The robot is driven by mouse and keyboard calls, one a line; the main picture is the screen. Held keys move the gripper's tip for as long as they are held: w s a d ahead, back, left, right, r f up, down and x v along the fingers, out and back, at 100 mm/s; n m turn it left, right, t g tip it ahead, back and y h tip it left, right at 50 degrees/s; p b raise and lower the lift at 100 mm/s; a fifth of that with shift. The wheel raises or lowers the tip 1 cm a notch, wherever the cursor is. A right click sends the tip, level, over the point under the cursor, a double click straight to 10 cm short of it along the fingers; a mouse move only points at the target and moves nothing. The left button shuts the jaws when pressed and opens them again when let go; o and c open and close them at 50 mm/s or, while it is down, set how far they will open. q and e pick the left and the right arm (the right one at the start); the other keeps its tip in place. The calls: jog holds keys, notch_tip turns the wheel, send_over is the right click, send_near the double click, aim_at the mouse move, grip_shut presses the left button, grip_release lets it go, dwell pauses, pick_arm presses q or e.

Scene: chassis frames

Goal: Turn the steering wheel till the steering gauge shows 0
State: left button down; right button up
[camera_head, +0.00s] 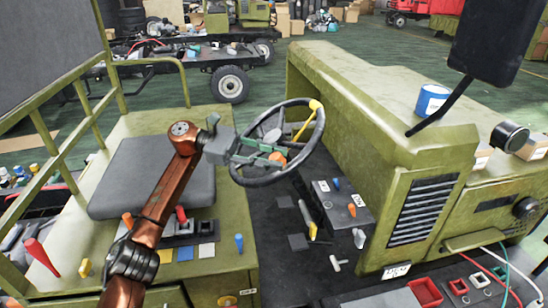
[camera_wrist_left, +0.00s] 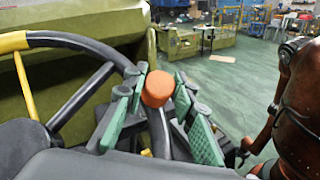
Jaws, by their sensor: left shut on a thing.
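The black steering wheel (camera_head: 322,125) stands tilted above the cab floor, with a yellow stretch on its rim at the upper right and a yellow spoke. It also shows in the left wrist view (camera_wrist_left: 75,41). My right gripper is not in view. I cannot make out a steering gauge or its reading.
A grey seat (camera_head: 150,175) lies left of the wheel, with levers on the green panel in front. A small lever box (camera_head: 340,203) stands right of the wheel. The green hood (camera_head: 375,100) carries a blue can (camera_head: 432,100). A dark mirror (camera_head: 490,40) hangs at upper right.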

pick_arm(q)
jog(key=c, duration=1.6)
grip_release()
jog(key=shift+s, duration=0.1)
jog(key=shift+v, duration=6.05)
jog(key=shift+r, duration=0.1)
